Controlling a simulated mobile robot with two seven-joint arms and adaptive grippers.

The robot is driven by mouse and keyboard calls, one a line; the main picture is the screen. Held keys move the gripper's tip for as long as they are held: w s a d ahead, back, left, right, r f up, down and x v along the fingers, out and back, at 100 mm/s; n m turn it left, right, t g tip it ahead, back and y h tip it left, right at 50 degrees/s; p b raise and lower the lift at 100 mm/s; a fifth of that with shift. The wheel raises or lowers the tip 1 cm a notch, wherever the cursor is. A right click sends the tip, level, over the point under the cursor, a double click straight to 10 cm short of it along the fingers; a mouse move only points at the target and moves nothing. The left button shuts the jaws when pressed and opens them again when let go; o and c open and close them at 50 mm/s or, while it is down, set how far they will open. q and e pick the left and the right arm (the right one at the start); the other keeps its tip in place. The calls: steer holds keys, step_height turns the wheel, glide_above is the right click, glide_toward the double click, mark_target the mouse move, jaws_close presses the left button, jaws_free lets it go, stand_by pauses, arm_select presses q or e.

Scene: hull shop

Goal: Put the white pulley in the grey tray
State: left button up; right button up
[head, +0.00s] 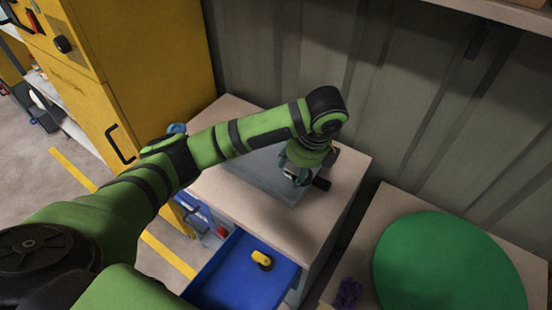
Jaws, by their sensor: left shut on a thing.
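My left gripper (302,178) points down over the grey tray (262,178) on the pale worktop of a cabinet. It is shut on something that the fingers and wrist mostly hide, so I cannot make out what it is. A small dark piece shows beside the fingers, and I cannot tell whether it belongs to the gripper. My forearm covers the tray's far left part. I cannot make out the white pulley anywhere. My right gripper is out of view.
Below the worktop (315,222) a blue drawer (235,285) stands open with a yellow-and-black item (262,260) in it. A table at right bears a round green mat (450,265) and a purple item (347,293). A yellow cabinet (150,60) and a ribbed wall (400,100) stand behind.

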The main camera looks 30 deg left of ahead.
arm_select(q)
steer(key=w+a+f, duration=0.1)
steer(key=a+f, duration=0.1)
steer(key=w+a+f+p, duration=0.1)
steer(key=w+a+f, duration=0.1)
steer(key=a, duration=0.1)
steer(key=w+a+f, duration=0.2)
steer(key=a, duration=0.1)
steer(key=shift+w+a, duration=0.1)
steer(key=shift+w, duration=0.05)
steer(key=shift+w+a+f, duration=0.1)
steer(key=shift+f, duration=0.05)
step_height(320, 180, down, 3)
steer(key=shift+f+p, duration=0.15)
steer(key=shift+p, duration=0.35)
steer(key=shift+f, duration=0.3)
steer(key=shift+f, duration=0.1)
steer(key=o, duration=1.2)
